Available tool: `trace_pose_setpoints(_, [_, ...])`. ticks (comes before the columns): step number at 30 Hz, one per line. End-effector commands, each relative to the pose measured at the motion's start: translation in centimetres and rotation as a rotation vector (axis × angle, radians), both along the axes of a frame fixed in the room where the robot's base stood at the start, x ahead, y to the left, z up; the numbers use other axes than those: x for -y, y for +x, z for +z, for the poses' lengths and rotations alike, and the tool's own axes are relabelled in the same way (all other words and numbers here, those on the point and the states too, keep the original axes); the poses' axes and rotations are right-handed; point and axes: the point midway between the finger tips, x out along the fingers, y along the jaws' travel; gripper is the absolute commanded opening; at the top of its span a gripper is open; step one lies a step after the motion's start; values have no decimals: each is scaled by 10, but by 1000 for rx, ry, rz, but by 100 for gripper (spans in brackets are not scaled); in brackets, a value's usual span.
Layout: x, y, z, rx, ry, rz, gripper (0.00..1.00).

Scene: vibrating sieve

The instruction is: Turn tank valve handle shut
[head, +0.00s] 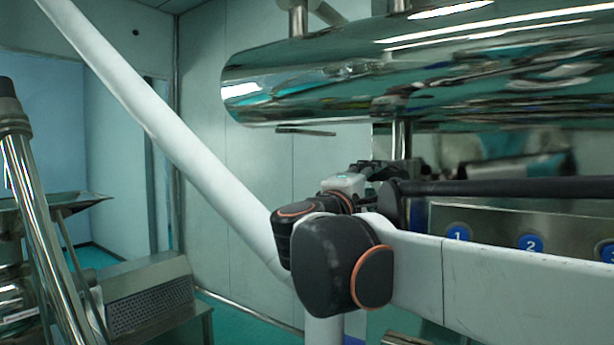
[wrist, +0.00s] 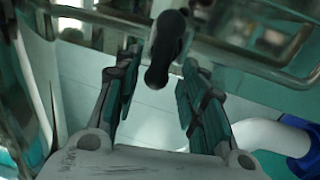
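The valve handle (wrist: 168,48), a black grip with a rounded end, shows in the upper middle of the wrist view. It lies between and slightly beyond the tips of my gripper (wrist: 162,62). The two fingers are spread, with visible space beside the handle; I see no clear contact. In the head view my gripper (head: 377,170) is small and partly hidden behind my own arm, under the shiny steel tank (head: 420,75). A thin dark bar (head: 306,132) shows just under the tank's left part; I cannot tell whether it is the same handle.
A steel panel with blue numbered discs (head: 532,243) stands at the right, behind my arm. A vertical steel pipe (head: 401,140) comes down from the tank. Steel equipment with a slanted post (head: 45,220) stands at the left. Pale wall panels (head: 250,160) are behind my gripper.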

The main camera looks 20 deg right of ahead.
Motion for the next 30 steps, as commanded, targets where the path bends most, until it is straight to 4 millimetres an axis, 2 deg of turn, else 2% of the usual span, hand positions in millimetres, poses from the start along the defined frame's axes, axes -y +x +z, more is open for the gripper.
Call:
trace_pose_setpoints(1, [-10,-7,-3,0,0,6,38])
trace_pose_setpoints(6, [-36,-26,-9,0,1,5,38])
trace_pose_setpoints(12, [-55,-42,-14,-1,0,3,38])
trace_pose_setpoints(18, [-61,-48,-16,-1,1,1,38])
trace_pose_setpoints(30, [-61,-48,-16,-1,1,0,38])
